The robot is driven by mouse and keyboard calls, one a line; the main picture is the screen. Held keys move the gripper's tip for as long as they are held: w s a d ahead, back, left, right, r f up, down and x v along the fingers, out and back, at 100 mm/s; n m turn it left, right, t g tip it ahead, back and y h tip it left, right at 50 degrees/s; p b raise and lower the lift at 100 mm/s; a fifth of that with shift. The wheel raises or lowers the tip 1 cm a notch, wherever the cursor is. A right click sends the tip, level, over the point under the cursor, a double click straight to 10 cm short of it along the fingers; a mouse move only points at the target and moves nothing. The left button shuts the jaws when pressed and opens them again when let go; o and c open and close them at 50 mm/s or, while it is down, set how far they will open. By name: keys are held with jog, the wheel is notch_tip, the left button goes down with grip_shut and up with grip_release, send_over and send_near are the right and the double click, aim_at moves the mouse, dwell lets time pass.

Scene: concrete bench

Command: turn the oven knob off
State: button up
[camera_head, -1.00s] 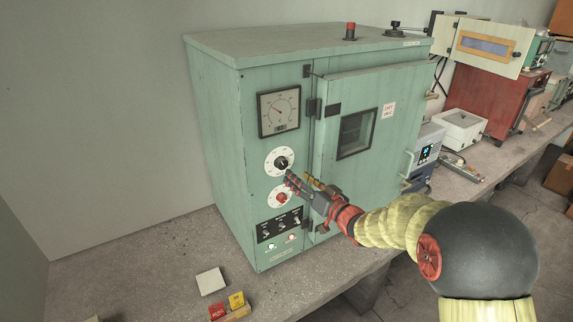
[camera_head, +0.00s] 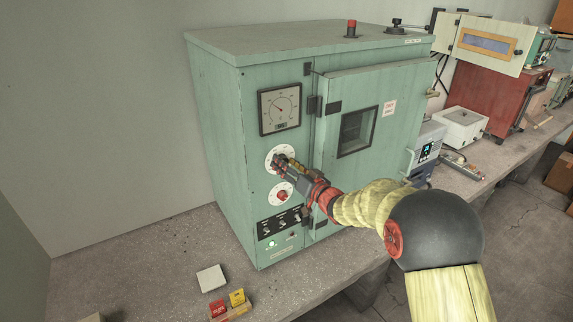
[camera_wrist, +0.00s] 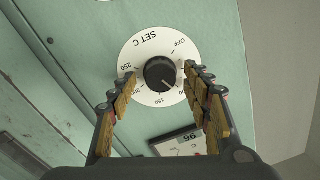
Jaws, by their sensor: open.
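The green oven (camera_head: 225,130) stands on the bench. Its upper dial is a white disc (camera_wrist: 136,50) marked SET C, OFF and temperature numbers, and appears inverted in the wrist view. The black oven knob (camera_wrist: 160,73) is at the disc's centre. A pale mark on its lower right edge points toward the low numbers, away from OFF. My gripper (camera_wrist: 160,80) is open, its fingers on either side of the knob with gaps visible on both sides. In the head view my gripper (camera_head: 283,161) covers most of the knob.
A red knob (camera_head: 282,196) on a second white dial sits just below. Switches (camera_head: 281,221) are lower on the panel. A gauge (camera_head: 280,108) is above, and the oven door (camera_head: 385,100) is to the right. Small coloured blocks (camera_head: 237,298) lie on the bench in front.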

jog(key=shift+c, duration=1.2)
jog(key=c, duration=0.9)
jog(key=shift+n+b, duration=0.4)
jog(key=shift+b, duration=0.15)
jog(key=n+b, duration=1.2)
jog(key=n+h+b, duration=0.1)
jog(key=n+b, duration=0.5)
jog(key=shift+s+a+f, duration=0.1)
jog(key=shift+s+a, duration=0.1)
jog(key=shift+a, duration=0.1)
jog(key=shift+n+b, duration=0.3)
jog(key=shift+b, duration=0.1)
